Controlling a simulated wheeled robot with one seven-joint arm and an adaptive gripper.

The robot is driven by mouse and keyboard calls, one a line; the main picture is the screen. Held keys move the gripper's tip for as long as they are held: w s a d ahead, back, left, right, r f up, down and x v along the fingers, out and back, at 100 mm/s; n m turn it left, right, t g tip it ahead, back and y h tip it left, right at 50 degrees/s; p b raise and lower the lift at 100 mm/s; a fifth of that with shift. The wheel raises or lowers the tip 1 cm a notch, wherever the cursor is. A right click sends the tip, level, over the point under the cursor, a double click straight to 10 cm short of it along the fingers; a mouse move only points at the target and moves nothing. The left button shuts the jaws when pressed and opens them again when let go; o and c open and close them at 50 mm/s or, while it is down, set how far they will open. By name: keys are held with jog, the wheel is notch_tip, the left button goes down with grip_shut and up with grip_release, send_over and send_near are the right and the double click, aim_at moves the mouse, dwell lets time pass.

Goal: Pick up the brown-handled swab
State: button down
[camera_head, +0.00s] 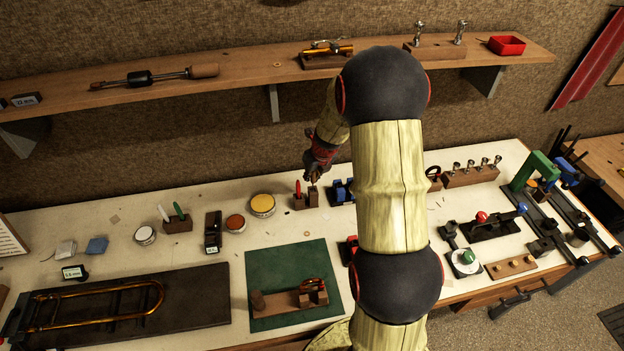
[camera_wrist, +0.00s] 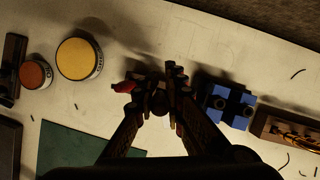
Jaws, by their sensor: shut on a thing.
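My gripper (camera_head: 314,176) points down over a small brown holder block (camera_head: 305,202) at the back of the bench. It is shut on the brown-handled swab (camera_head: 313,191), whose dark handle stands upright at the block's right side. In the wrist view the fingers of my gripper (camera_wrist: 160,88) close in around the handle, which is dark and mostly hidden. I cannot tell whether the swab's lower end is inside the block. A red-handled swab (camera_head: 298,187) stands just left of it; its red end also shows in the wrist view (camera_wrist: 124,87), beside the left finger.
A yellow-topped tin (camera_head: 262,205) stands left of the holder, and blue blocks (camera_head: 342,190) stand close on its right. Another holder (camera_head: 178,225) with white and green handles is further left. A green mat (camera_head: 270,262) lies in front. The shelf (camera_head: 250,82) runs above and behind.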

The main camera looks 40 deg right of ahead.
notch_tip(320, 180, up, 10)
jog(key=p, duration=0.2)
jog(key=shift+r+p, duration=0.1)
jog(key=shift+p, duration=0.25)
jog(key=shift+r+p, duration=2.95)
jog(key=shift+p, duration=0.35)
